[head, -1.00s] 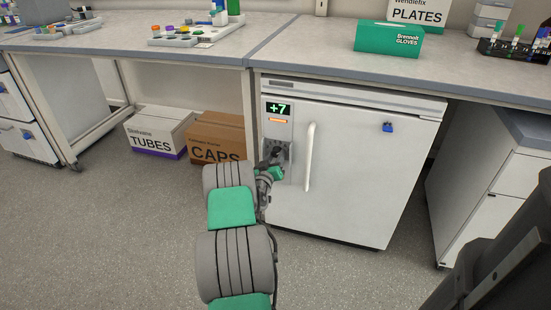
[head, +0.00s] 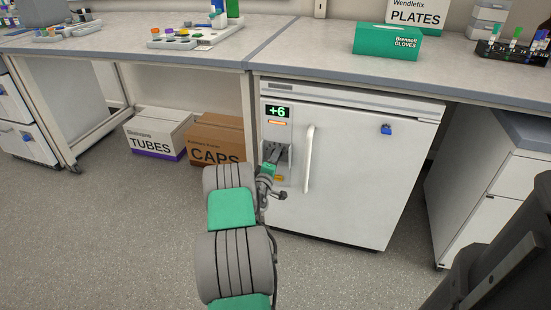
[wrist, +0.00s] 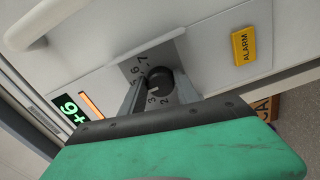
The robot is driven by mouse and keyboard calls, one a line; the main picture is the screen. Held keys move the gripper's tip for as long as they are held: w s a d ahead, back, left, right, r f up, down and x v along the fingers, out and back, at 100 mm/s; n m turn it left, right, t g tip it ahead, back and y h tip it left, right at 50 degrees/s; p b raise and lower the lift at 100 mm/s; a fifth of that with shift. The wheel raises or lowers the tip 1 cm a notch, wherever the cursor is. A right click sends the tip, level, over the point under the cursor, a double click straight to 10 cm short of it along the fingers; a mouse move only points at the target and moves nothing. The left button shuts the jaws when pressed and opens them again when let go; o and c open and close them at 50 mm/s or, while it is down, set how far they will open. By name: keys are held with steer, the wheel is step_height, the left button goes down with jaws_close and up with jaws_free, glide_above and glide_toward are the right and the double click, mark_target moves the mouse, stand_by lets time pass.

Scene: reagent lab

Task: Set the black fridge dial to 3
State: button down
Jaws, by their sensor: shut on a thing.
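The white fridge (head: 350,170) stands under the right bench. Its black dial (wrist: 160,84) sits on a grey numbered plate in the wrist view. The dial's white mark lies on the side near the printed 3, but the exact setting is hard to read. My gripper (wrist: 158,90) has one finger on each side of the dial and is shut on it. In the head view my gripper (head: 276,155) is at the fridge's control panel and hides the dial. The fridge display (head: 278,112) reads +6.
The vertical white door handle (head: 309,158) is close to the right of my gripper. A yellow ALARM label (wrist: 244,46) is beside the dial. Boxes marked TUBES (head: 158,135) and CAPS (head: 216,138) stand on the floor to the left.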

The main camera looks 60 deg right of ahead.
steer(key=shift+r+n+p, duration=0.15)
steer(key=shift+n+p, duration=0.8)
steer(key=shift+n, duration=3.25)
steer(key=c, duration=0.9)
jaws_free()
steer(key=shift+a, duration=0.15)
steer(key=s+a+p, duration=0.1)
steer(key=a, duration=0.6)
steer(key=shift+a, duration=0.3)
steer(key=shift+s, duration=0.1)
